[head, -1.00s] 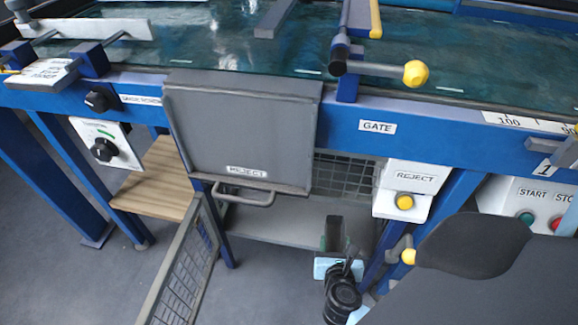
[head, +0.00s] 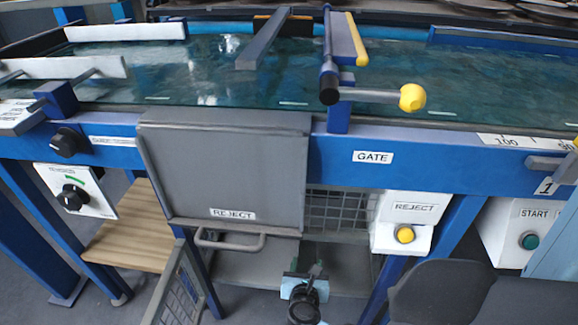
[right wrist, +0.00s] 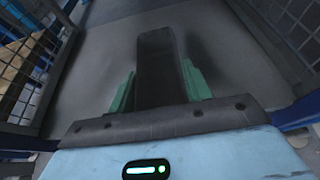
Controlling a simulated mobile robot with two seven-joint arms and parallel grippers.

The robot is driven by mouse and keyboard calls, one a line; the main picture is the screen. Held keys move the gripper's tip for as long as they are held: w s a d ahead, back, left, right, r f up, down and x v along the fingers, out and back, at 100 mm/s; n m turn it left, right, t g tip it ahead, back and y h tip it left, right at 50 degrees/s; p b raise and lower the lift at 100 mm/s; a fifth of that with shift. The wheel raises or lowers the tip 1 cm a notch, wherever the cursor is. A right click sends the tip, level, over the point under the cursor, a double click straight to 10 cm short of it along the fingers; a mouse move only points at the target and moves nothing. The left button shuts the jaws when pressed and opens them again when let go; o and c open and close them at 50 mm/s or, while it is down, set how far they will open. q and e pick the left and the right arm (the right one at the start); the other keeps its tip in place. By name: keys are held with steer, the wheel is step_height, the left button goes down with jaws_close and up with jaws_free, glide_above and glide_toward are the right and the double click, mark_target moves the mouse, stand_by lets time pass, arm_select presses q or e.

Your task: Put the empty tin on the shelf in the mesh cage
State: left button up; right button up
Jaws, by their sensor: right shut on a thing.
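My right gripper (head: 306,272) is shut on the dark grey tin (right wrist: 158,65). In the right wrist view the tin stands up between the green finger pads, over the grey shelf (right wrist: 105,60); whether it touches the shelf I cannot tell. In the head view the tin is mostly lost against the gripper. The shelf (head: 245,268) lies low under the table, inside the mesh cage (head: 338,208). The cage's mesh door (head: 182,290) stands open at the left of the opening. My left gripper is not in view.
The grey REJECT panel (head: 222,170) with its bar handle (head: 230,242) hangs above the opening. The white REJECT button box (head: 403,215) and a blue leg are at the right. A wooden board (head: 130,240) is at the left. Mesh (right wrist: 295,30) flanks the gripper.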

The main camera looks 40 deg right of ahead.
steer(key=w, duration=0.1)
steer(key=w+b, duration=0.1)
steer(key=w, duration=0.1)
steer(key=w+a, duration=0.1)
steer(key=w, duration=0.1)
steer(key=shift+f, duration=0.25)
steer(key=shift+f+b, duration=1.5)
steer(key=shift+f, duration=0.25)
steer(key=shift+f, duration=0.25)
steer(key=o, duration=1.1)
steer(key=shift+c, duration=0.2)
steer(key=shift+r, duration=0.15)
